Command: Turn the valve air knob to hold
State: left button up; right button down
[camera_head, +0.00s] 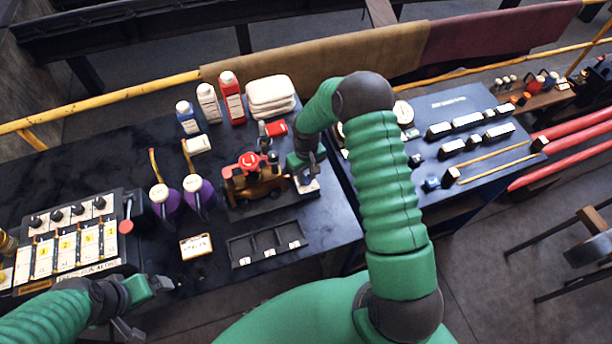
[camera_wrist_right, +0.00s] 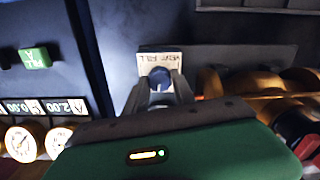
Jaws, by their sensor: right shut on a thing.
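In the right wrist view a small dark round knob (camera_wrist_right: 160,77) sits on a pale plate (camera_wrist_right: 148,62) with printed lettering, seen upside down and hard to read. My right gripper (camera_wrist_right: 160,87) has a finger on each side of the knob and is shut on it. In the head view my right gripper (camera_head: 305,178) reaches down to the white plate (camera_head: 309,187) at the bench's right end; the knob is hidden there. I cannot tell which mark the knob points at. My left gripper (camera_head: 160,284) is low at the left, away from the knob; its fingers are unclear.
A brown and red model engine (camera_head: 252,178) stands just left of the right gripper. A dark tray (camera_head: 267,245) lies in front. Purple bottles (camera_head: 165,198) and a panel with knobs (camera_head: 70,240) are further left. A blue gauge panel (camera_head: 455,120) lies to the right.

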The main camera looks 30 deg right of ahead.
aim_at(307, 177)
jog(key=shift+n, duration=0.8)
jog(key=c, duration=1.5)
grip_release()
jog(key=o, duration=0.4)
jog(key=shift+s+r, duration=0.1)
jog(key=shift+o, duration=0.2)
jog(key=shift+r, duration=0.15)
notch_tip(307, 177, up, 16)
jog(key=b, duration=0.3)
jog(key=shift+r, duration=0.25)
